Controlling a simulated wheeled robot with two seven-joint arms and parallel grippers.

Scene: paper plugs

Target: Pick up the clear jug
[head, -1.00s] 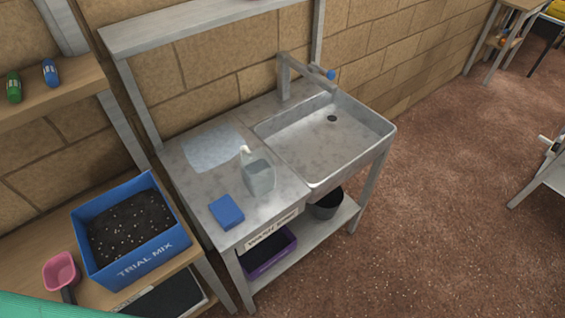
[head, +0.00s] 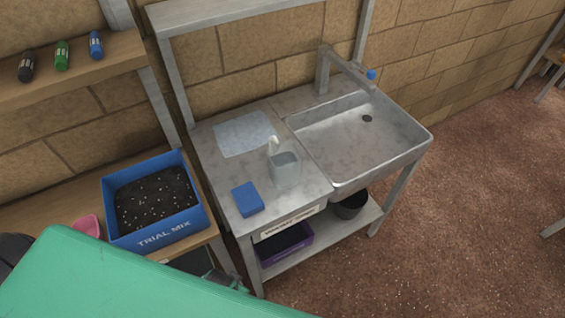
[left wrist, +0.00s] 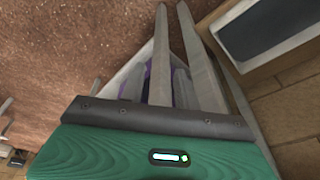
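The clear jug (head: 285,171) stands upright on the grey metal counter, left of the sink basin, with a whitish part rising at its top rear. A green part of my left arm covers the bottom left of the head view, in front of and below the counter. In the left wrist view my left gripper (left wrist: 172,8) has its two long grey fingers apart, with nothing held between them. It points down past the bench frame and is away from the jug. The jug cannot be made out in the left wrist view. My right gripper is not in view.
A blue block (head: 247,199) and a pale sheet (head: 243,133) lie near the jug. The sink (head: 345,140) with its tap is to the right. A blue TRIAL MIX box (head: 195,226) stands on the wooden bench at left. A dark pot and purple crate sit on the lower shelf.

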